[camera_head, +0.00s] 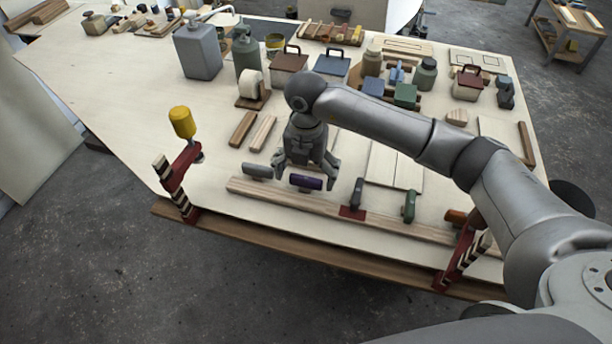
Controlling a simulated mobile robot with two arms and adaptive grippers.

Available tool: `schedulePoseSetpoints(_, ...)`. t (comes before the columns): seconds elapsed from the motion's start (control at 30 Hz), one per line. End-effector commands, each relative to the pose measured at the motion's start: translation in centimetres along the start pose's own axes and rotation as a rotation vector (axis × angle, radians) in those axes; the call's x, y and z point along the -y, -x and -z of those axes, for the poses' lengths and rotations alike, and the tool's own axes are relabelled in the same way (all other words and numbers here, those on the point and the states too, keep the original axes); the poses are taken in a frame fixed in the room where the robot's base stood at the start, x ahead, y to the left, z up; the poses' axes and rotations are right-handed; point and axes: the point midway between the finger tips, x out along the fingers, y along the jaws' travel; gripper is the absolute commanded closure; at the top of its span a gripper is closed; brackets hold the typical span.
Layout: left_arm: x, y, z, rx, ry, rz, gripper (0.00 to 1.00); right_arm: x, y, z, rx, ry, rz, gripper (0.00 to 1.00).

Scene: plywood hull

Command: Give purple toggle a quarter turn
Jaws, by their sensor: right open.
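The purple toggle (307,183) lies lengthwise along a long wooden strip (400,219) near the table's front edge. My right gripper (306,180) points down over it. Its fingers are spread, one to each side of the toggle in the picture. I cannot tell whether they touch it. On the same strip, a grey toggle (256,171) is to the left. A dark toggle (357,193) and a green toggle (409,206) are to the right and stand crosswise. My left gripper is not seen.
A red clamp (179,170) with a yellow handle (182,122) stands at the front left edge; another clamp (462,255) is at the front right.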

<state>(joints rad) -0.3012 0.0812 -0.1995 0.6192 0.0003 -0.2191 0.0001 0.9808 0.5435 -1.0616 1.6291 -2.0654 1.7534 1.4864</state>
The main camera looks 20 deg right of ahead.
Motion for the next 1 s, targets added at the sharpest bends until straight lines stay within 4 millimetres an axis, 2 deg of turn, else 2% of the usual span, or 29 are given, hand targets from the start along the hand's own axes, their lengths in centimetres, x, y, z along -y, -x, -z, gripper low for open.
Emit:
schedulePoseSetpoints(0.3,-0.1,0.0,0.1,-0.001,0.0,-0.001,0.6,-0.1,6.9,-0.1,0.003,0.001,-0.003,0.07)
schedulePoseSetpoints(0.5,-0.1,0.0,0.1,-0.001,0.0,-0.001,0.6,0.0,9.7,-0.1,0.002,0.0,-0.002,0.07)
schedulePoseSetpoints(0.67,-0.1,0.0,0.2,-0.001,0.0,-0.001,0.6,0.0,10.5,0.0,0.0,0.0,-0.001,0.07)
schedulePoseSetpoints(1.0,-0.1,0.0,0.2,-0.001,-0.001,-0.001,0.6,0.0,10.5,0.0,0.0,0.0,-0.001,0.07)
